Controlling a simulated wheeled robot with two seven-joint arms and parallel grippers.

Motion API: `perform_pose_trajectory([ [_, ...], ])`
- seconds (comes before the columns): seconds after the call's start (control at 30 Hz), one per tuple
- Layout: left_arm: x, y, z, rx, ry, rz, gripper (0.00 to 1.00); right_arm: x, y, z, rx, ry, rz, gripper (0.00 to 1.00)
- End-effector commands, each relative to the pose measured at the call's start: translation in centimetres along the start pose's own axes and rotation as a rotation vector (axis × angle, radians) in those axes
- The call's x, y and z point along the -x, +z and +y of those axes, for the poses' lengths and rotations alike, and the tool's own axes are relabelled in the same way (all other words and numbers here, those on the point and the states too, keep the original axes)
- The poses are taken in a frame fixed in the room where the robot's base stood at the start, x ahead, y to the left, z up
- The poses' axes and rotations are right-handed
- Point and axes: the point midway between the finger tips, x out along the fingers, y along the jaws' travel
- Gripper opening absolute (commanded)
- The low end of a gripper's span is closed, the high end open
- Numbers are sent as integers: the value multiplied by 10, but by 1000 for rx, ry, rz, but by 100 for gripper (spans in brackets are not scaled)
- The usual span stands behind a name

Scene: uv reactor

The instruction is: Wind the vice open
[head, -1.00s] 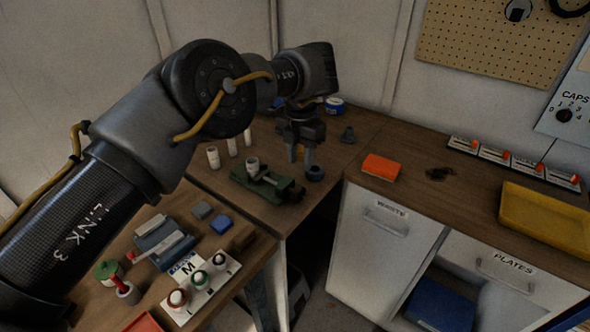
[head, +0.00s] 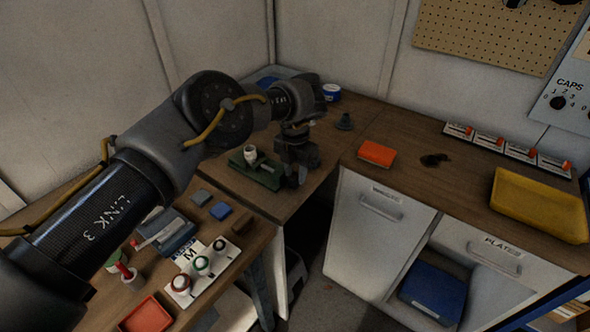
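The vice (head: 262,178) is a green-bodied tool on the wooden bench in the corner, with a pale cup-like piece (head: 250,152) at its top. My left gripper (head: 293,182) points down at the right end of the vice, close against it in the picture. Its fingers are dark and small here, and I cannot tell whether they touch or grip anything. The vice's handle is hidden or too dark to make out behind the gripper. My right gripper is out of view.
A blue-and-white tub (head: 331,92) and a dark cone-shaped thing (head: 344,122) stand behind the gripper. An orange block (head: 376,153) and a yellow tray (head: 540,205) lie on the right counter.

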Motion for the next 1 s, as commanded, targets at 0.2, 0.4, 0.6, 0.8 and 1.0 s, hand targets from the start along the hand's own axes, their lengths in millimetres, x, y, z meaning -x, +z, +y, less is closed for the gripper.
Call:
perform_pose_trajectory([
  [0.2,-5,0,0,0,1,0,32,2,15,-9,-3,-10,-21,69],
  [0.4,-5,0,0,0,1,0,24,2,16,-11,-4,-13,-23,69],
  [0.6,-5,0,0,0,1,0,0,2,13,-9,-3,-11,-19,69],
  [0.8,-4,0,0,0,-1,-12,0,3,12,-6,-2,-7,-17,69],
  [1.0,-3,-3,0,-1,-4,-68,0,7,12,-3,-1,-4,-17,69],
])
